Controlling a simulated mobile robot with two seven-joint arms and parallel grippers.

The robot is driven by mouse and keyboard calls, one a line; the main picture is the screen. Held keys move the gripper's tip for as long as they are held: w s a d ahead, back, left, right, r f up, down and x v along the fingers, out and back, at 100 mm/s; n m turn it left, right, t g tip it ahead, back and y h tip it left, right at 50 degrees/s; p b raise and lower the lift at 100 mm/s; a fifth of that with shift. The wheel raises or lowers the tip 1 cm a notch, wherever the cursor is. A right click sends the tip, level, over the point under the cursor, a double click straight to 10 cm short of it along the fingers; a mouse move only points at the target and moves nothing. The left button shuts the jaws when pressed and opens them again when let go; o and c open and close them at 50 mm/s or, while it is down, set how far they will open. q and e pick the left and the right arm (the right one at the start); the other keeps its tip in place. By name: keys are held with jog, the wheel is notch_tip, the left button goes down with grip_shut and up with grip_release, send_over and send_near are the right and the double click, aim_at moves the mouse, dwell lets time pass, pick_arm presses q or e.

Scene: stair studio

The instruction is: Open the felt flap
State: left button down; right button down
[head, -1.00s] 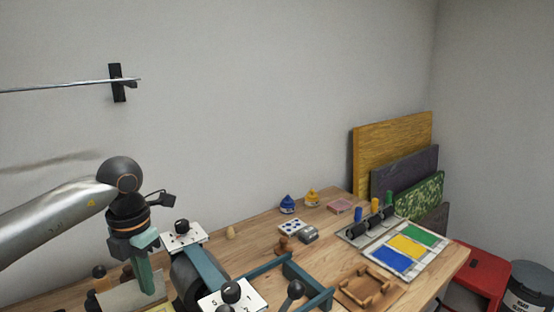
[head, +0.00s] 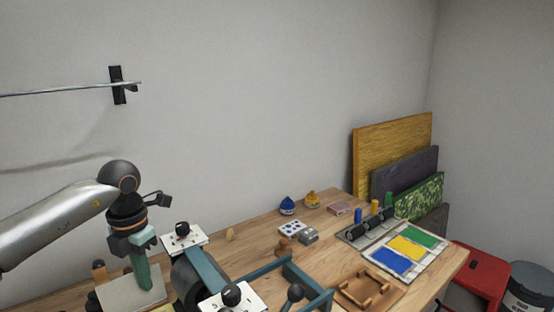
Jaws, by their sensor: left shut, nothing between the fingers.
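My left gripper (head: 144,284) reaches down from the left arm at the lower left of the head view. Its greenish fingers are together, with nothing visible between them. The fingertips are over or against a pale beige panel (head: 117,294) on the table; I cannot tell whether they touch it. I cannot make out a felt flap for certain; the panel may be part of it, and its lower part is cut off by the picture edge. My right gripper is not in view.
The wooden table (head: 262,236) holds a teal frame with white plates and black knobs (head: 182,237) just right of the gripper. A metal rail (head: 70,89) is on the wall.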

pick_arm(q)
notch_tip(320, 180, up, 6)
jog(key=s+p, duration=0.1)
jog(key=p, duration=0.3)
jog(key=shift+d, duration=0.45)
jog(key=shift+s, duration=0.1)
